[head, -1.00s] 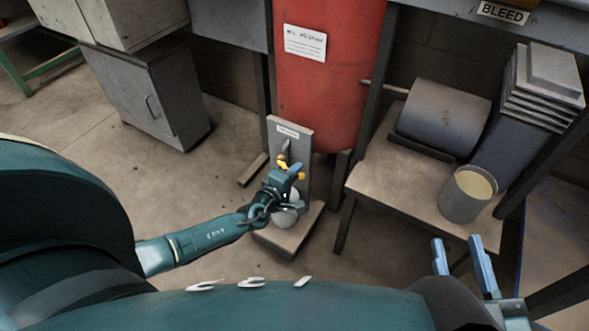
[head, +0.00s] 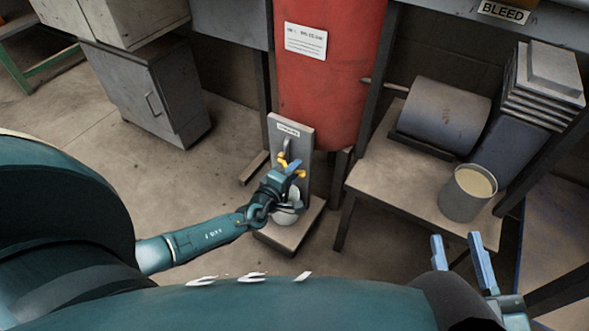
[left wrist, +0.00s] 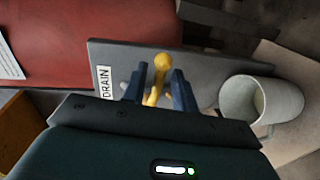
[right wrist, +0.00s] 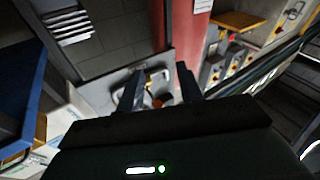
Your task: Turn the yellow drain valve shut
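The yellow drain valve handle (head: 284,159) is on an upright grey panel (head: 304,132) in front of the red tank. In the left wrist view the handle (left wrist: 161,64) stands beside a DRAIN label (left wrist: 104,82). My left gripper (head: 291,170) is at the valve, with a finger on each side of the handle. In the left wrist view, gaps show between the handle and the fingers. The gripper hides part of the valve in the head view. My right gripper (head: 457,243) is open and empty, low at the right, away from the valve.
A pale cup (left wrist: 262,101) stands below the valve at the panel's base. The red tank (head: 330,90) rises behind. A bench (head: 400,180) at the right bears a grey cylinder (head: 445,115) and a metal can (head: 468,193). A grey cabinet (head: 150,95) stands left; floor before it is clear.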

